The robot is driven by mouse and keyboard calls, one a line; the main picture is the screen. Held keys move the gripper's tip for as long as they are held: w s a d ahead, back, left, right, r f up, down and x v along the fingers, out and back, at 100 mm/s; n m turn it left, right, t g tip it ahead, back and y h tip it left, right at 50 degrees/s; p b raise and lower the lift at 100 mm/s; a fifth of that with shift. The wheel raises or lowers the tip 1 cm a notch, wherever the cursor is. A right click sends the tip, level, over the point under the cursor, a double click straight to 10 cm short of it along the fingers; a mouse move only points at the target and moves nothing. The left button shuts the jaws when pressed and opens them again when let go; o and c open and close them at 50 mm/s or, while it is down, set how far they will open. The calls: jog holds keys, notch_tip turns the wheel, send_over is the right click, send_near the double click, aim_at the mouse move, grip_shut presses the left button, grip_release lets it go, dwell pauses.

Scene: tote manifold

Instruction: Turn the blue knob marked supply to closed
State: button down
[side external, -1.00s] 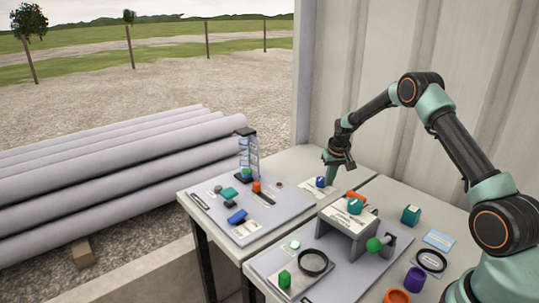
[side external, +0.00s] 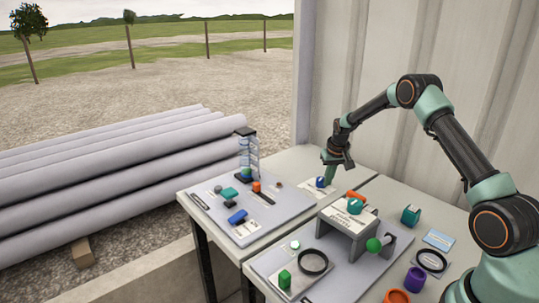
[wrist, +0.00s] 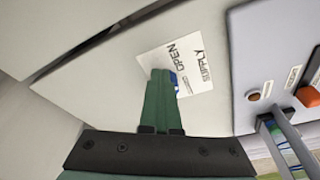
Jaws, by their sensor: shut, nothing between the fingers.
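The blue knob (side external: 320,182) sits on a white label plate (side external: 310,189) at the back of the left table. In the wrist view the plate (wrist: 198,62) reads SUPPLY and OPEN, with a smaller word too blurred to read surely. My gripper (side external: 329,180) points down right at the knob. In the wrist view its green fingers (wrist: 160,78) are together and cover most of the knob; only a blue edge (wrist: 175,82) shows on their right. The fingers hold nothing. I cannot tell whether they touch the knob, and its pointing direction is hidden.
A grey raised box (side external: 337,236) with a teal knob (side external: 355,206) stands in front. The tabletop around the plate is mostly clear.

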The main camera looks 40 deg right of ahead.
jog(key=shift+w+a, duration=0.2)
jog(key=shift+a, duration=0.25)
jog(key=shift+w+a, duration=0.15)
jog(key=shift+a, duration=0.15)
jog(key=shift+w+a, duration=0.25)
jog(key=shift+w, duration=0.05)
dwell(0.4)
jog(key=shift+s+a, duration=0.25)
jog(key=shift+a, duration=0.05)
notch_tip(320, 180, up, 6)
dwell(0.5)
